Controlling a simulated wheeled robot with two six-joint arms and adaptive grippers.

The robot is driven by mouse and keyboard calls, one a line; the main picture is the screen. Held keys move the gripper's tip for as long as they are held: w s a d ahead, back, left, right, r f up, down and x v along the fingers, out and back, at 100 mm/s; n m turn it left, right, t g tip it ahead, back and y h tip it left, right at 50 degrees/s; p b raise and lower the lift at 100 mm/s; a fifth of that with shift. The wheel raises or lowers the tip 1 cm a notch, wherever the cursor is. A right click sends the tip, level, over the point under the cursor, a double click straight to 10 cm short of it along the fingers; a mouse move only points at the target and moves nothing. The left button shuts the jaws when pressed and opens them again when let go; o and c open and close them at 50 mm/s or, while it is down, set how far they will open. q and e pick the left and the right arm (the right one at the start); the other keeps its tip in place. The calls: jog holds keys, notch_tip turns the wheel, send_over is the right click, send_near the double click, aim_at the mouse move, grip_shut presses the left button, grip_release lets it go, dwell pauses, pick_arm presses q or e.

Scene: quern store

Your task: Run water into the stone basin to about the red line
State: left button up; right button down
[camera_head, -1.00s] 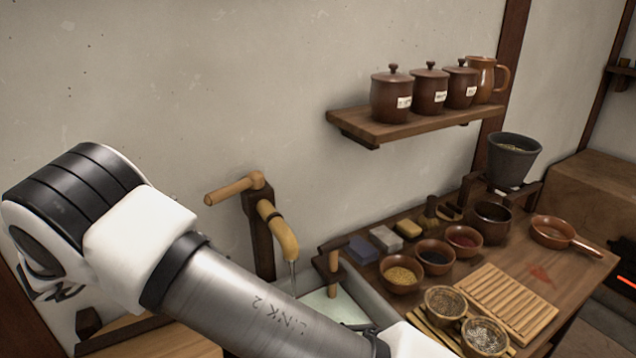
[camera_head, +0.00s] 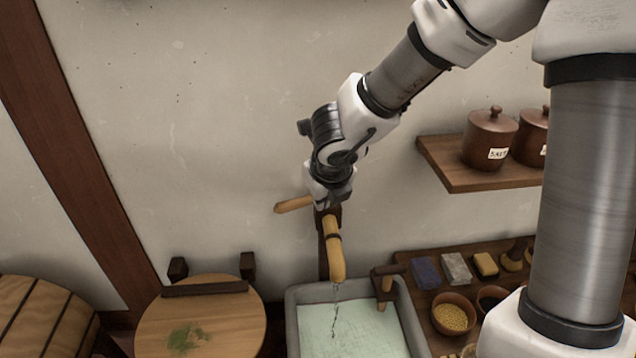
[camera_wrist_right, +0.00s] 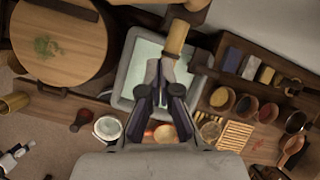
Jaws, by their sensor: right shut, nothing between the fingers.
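The stone basin (camera_head: 292,325) stands below the wooden spout (camera_head: 334,255), with pale water (camera_head: 350,335) in it. A thin stream (camera_head: 336,300) runs from the spout into the basin. I cannot make out the red line. The wooden tap handle (camera_head: 295,204) points left from the top of the tap post. My right gripper (camera_head: 328,198) is shut and empty, at the top of the tap, just right of the handle; I cannot tell whether it touches. In the right wrist view its fingers (camera_wrist_right: 160,92) show before the basin (camera_wrist_right: 127,75) and spout (camera_wrist_right: 176,38). My left gripper is out of view.
A round wooden lid (camera_head: 215,325) with a green patch lies left of the basin. A wooden stand (camera_head: 386,285) is at its right rim. Coloured blocks (camera_head: 456,268) and bowls (camera_head: 452,315) lie to the right. A shelf (camera_head: 470,178) holds lidded jars (camera_head: 490,138).

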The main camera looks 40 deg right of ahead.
aim_at(288, 202)
pick_arm(q)
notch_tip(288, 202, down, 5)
jog(key=b, duration=0.5)
pick_arm(e)
jog(key=w+a+f+y, duration=0.1)
jog(key=w+f, duration=0.2)
jog(key=f, duration=0.6)
jog(key=w+m+p, duration=0.1)
jog(key=w+p, duration=0.1)
jog(key=w+r+m+h+p, duration=0.1)
jog(key=w+p, duration=0.1)
jog(key=w, duration=0.1)
jog(key=w+r+m+p, duration=0.1)
jog(key=w+m+p, duration=0.1)
jog(key=shift+w, duration=0.4)
jog(key=shift+w+a+f+m+g+h, duration=0.1)
jog(key=shift+w+m+g+h, duration=0.2)
jog(key=shift+m+h, duration=0.1)
jog(key=shift+f, duration=0.1)
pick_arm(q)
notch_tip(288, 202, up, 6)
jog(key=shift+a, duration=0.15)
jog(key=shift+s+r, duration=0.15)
pick_arm(e)
jog(key=shift+s, duration=0.1)
